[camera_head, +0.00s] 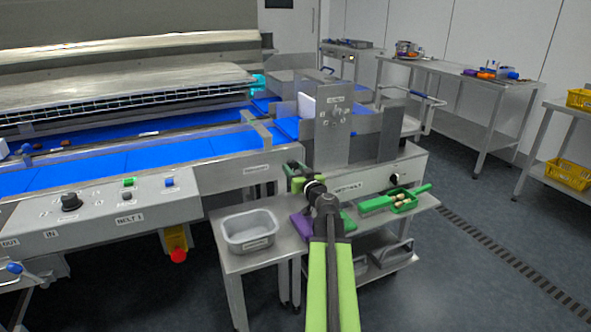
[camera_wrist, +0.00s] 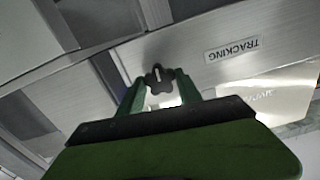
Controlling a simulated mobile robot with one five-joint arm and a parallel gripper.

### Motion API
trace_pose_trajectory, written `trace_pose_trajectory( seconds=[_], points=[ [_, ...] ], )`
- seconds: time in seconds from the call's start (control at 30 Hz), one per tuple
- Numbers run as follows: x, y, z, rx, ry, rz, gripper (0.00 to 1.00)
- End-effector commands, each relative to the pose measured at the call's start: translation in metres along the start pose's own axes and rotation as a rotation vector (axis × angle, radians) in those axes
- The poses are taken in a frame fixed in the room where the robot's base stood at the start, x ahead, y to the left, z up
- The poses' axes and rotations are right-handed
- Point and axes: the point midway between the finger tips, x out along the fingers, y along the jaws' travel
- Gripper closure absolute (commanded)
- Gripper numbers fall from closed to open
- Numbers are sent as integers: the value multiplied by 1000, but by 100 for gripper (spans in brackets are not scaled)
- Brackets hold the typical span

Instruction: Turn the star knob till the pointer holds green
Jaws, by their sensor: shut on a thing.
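The black star knob (camera_wrist: 158,78) shows in the wrist view on a grey metal panel, with a white line on its face. My gripper (camera_wrist: 166,94) has its two green fingers on either side of the knob and is shut on it. A label reading TRACKING (camera_wrist: 232,50) appears upside down to the right of the knob. In the head view my gripper (camera_head: 294,172) is at the left front of the metal housing, where the arm hides the knob. I cannot make out a pointer or a green zone in either view.
A grey tub (camera_head: 249,230) and a green tray (camera_head: 387,203) stand on the low metal shelf around my arm. An upright metal plate (camera_head: 333,130) rises behind the gripper. The blue conveyor belt (camera_head: 130,155) runs to the left. Open floor lies right.

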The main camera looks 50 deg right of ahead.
Motion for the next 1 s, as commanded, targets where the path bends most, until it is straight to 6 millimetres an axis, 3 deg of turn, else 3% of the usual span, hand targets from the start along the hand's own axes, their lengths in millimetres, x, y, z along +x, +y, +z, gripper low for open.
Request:
trace_pose_trajectory(
  seconds=[0.37,0.4,0.57,1.0],
  points=[
    [0,2,0,74,1,7,99],
    [0,2,0,74,1,7,56],
    [0,2,0,73,1,4,37],
    [-9,-8,1,72,-1,-4,37]
  ],
)
